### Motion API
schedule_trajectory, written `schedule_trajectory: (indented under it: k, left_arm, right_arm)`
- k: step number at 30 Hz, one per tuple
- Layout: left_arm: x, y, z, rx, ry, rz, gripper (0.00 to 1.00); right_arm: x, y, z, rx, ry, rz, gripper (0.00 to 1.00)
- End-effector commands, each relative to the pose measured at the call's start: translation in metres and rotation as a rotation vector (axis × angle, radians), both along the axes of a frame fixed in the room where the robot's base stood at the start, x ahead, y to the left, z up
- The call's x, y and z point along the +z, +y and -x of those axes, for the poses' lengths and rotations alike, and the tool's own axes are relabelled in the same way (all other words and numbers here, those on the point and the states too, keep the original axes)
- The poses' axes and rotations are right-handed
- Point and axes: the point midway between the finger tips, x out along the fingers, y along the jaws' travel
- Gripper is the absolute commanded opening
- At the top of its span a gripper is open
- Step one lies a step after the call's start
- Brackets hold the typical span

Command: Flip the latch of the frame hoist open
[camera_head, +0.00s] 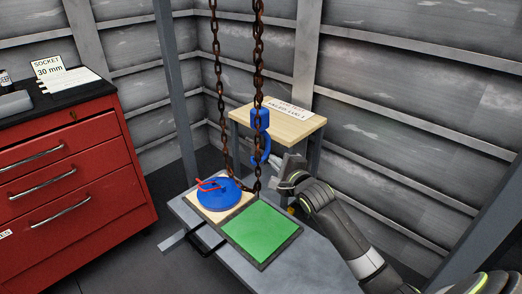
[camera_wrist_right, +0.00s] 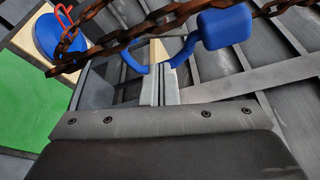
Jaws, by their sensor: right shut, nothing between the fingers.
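The frame hoist hangs on rusty chains (camera_head: 258,60) and carries a blue hook block (camera_head: 260,120) with a blue hook (camera_head: 264,153) below it. In the right wrist view the blue block (camera_wrist_right: 224,29) and the curved hook (camera_wrist_right: 133,60) lie just ahead of my fingers. My right gripper (camera_head: 276,160) is shut and empty, close to the right side of the hook. In the wrist view its fingertips (camera_wrist_right: 157,80) lie near the hook's opening; whether they touch it I cannot tell. My left gripper is out of view.
A grey bench (camera_head: 275,275) holds a green pad (camera_head: 260,232) and a blue disc (camera_head: 219,196) with a red handle on a pale board. A wooden table (camera_head: 300,128) with a label stands behind the hook. A red drawer cabinet (camera_head: 90,165) is at the left.

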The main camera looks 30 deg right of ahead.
Motion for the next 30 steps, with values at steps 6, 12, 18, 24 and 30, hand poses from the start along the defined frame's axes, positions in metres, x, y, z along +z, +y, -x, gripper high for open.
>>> schedule_trajectory:
  k: [6,12,18,24,30]
  left_arm:
    - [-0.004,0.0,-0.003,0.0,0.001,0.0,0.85]
    - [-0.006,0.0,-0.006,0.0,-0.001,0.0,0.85]
    - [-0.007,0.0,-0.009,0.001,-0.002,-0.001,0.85]
    - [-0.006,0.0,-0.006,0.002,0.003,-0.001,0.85]
    - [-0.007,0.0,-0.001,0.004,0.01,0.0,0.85]
  right_arm:
    - [-0.004,0.001,-0.035,0.0,0.0,-0.003,0.0]
    - [-0.007,0.002,-0.064,-0.001,-0.001,-0.002,0.0]
    - [-0.01,0.002,-0.081,-0.001,0.001,-0.001,0.0]
    - [-0.01,0.002,-0.087,0.0,0.0,0.0,0.0]
    - [-0.01,0.002,-0.087,0.0,0.0,0.0,0.0]
